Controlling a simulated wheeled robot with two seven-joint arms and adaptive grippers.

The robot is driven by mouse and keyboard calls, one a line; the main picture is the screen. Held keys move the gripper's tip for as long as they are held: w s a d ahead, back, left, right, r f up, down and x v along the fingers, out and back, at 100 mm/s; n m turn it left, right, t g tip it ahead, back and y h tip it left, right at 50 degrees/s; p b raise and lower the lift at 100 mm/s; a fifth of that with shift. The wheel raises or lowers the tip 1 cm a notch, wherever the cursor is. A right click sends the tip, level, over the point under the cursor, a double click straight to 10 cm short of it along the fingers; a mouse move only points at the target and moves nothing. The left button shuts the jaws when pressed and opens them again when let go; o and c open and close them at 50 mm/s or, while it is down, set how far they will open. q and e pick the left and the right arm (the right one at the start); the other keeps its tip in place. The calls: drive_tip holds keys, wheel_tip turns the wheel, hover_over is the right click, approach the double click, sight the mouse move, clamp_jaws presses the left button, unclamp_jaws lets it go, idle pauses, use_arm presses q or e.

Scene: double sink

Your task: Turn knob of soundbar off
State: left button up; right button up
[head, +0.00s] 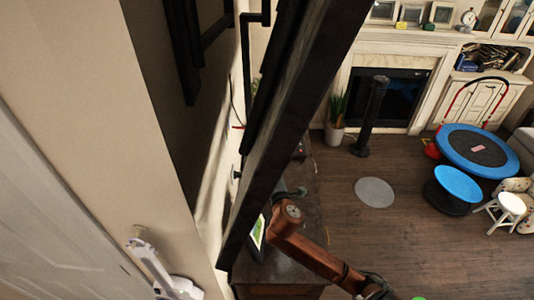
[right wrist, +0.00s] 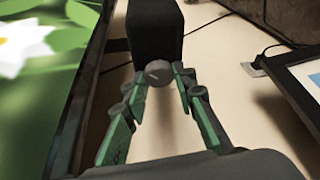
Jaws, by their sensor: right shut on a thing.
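The dark soundbar (right wrist: 155,32) is end-on at the top middle of the right wrist view. Its round grey knob (right wrist: 158,73) is on the near end. My right gripper (right wrist: 159,76) has its green-padded fingers on both sides of the knob, shut on it. A pointer mark on the knob is too small to read. In the head view my brown right arm comes in from the bottom right, and the large dark panel hides the soundbar and the knob there. My left gripper is not in view.
A screen with a white flower on green (right wrist: 40,60) stands close at the left in the wrist view. A dark-framed panel (right wrist: 290,85) and cables are at the right. In the head view a tilted dark panel (head: 300,110) crosses the middle; open wood floor (head: 400,230) lies right.

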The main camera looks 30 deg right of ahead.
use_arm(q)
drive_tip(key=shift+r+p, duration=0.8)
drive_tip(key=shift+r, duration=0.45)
use_arm(e)
drive_tip(key=shift+w+a+r+n+g+h, duration=0.2)
drive_tip(key=shift+n+g, duration=0.5)
drive_tip(key=shift+n, duration=0.75)
drive_tip(key=shift+s+d+r+n+g+h, duration=0.1)
drive_tip(key=shift+n+g+h, duration=0.2)
drive_tip(key=shift+n+g, duration=0.8)
drive_tip(key=shift+f+n+t, duration=0.1)
drive_tip(key=shift+n+t, duration=0.2)
drive_tip(key=shift+n, duration=0.15)
drive_tip(key=o, duration=1.1)
drive_tip(key=shift+w, duration=0.1)
drive_tip(key=v, duration=1.2)
drive_tip(key=shift+a, duration=0.1)
drive_tip(key=shift+f, duration=0.15)
